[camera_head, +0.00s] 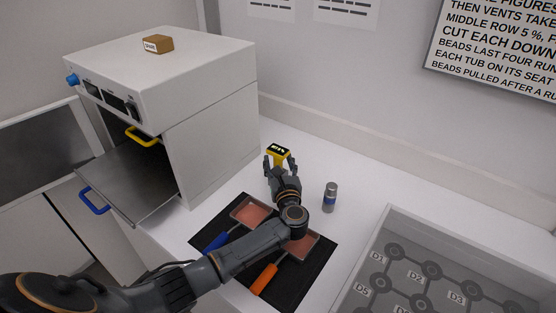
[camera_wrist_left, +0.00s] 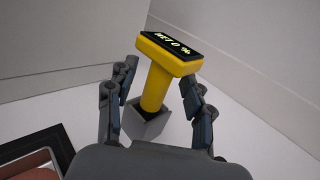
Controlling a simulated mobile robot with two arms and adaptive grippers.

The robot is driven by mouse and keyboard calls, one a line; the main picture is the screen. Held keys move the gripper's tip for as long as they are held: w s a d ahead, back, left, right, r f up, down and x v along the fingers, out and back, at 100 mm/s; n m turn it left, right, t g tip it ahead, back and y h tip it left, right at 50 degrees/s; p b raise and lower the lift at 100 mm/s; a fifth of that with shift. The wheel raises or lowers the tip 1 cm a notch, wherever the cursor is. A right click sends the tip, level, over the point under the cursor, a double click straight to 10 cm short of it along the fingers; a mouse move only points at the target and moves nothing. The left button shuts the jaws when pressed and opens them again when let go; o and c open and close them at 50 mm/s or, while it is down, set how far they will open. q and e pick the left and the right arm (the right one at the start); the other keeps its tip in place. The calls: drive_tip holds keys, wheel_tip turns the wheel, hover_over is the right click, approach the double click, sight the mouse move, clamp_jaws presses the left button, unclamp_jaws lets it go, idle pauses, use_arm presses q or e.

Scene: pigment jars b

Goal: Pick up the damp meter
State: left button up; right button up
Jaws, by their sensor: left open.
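The damp meter (camera_head: 279,153) is yellow with a black display on its top. In the head view it stands on the white counter by the oven's right side, just beyond my left gripper (camera_head: 277,165). In the left wrist view the damp meter (camera_wrist_left: 158,84) stands in a small grey holder (camera_wrist_left: 150,124), its yellow shaft between the two fingers of my left gripper (camera_wrist_left: 160,98). The fingers are open, with gaps to the shaft on both sides. The display shows lit characters. My right gripper is not in view.
A white oven (camera_head: 215,130) with a lowered door (camera_head: 135,185) stands left. A black mat (camera_head: 315,268) with pans having blue and orange handles lies under my arm. A small grey canister (camera_head: 330,197) stands right of the gripper. A grey tray (camera_head: 385,225) with labelled seats is at right.

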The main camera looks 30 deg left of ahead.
use_arm(q)
drive_tip(key=shift+s+d+r, duration=0.1)
drive_tip(key=c, duration=0.4)
clamp_jaws()
